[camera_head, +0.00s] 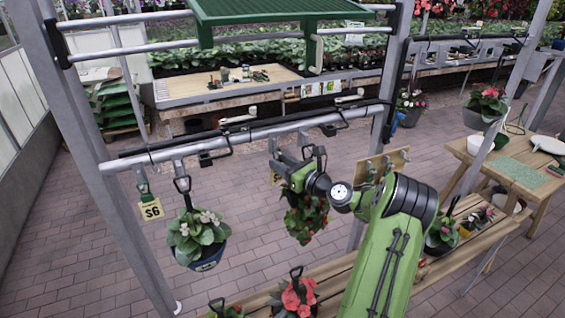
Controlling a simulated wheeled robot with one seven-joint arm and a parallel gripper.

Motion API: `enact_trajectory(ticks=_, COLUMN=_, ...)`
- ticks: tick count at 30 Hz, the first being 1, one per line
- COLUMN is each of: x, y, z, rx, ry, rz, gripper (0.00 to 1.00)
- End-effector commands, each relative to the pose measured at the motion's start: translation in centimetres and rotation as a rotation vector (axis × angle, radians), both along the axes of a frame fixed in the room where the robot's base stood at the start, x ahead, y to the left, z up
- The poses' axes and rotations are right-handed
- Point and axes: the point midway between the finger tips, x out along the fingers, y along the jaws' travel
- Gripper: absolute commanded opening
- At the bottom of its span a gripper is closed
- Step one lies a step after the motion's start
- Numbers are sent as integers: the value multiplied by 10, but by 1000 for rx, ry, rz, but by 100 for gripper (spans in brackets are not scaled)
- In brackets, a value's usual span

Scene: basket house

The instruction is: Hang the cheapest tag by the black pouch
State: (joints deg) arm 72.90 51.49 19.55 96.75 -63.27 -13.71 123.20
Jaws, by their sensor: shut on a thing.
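A yellow tag reading $6 (152,210) hangs from a clip on the grey rail (230,137) at the left. My gripper (284,165) is below the rail's middle, shut on a partly visible yellowish tag (274,179). The gripper hides most of that tag, and I cannot read its price. A red-flowered hanging plant (305,222) shows just below and behind the gripper. I cannot clearly make out a black pouch; small dark items (205,158) hang along the rail.
A wooden bench (340,268) with potted flowers stands below. A grey post (105,160) rises at the left. A slatted table (475,158) stands at the right.

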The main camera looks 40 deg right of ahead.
Motion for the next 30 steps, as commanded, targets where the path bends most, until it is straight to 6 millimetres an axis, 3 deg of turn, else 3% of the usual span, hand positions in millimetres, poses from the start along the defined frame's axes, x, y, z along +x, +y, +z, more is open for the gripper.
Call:
enact_trajectory(ticks=5, x=0, y=0, z=0, rx=0, ry=0, rz=0, gripper=16)
enact_trajectory(ticks=6, x=0, y=0, z=0, rx=0, ry=0, rz=0, gripper=35)
enact_trajectory(ticks=12, x=0, y=0, z=0, rx=0, ry=0, rz=0, gripper=63)
enact_trajectory(ticks=22, x=-7, y=-2, z=-1, rx=0, ry=1, rz=-3, gripper=63)
enact_trajectory(ticks=26, x=-34, y=-4, z=-2, rx=1, ry=2, rz=-6, gripper=63)
enact_trajectory(ticks=30, x=-75, y=-7, z=-3, rx=1, ry=2, rz=-7, gripper=63)
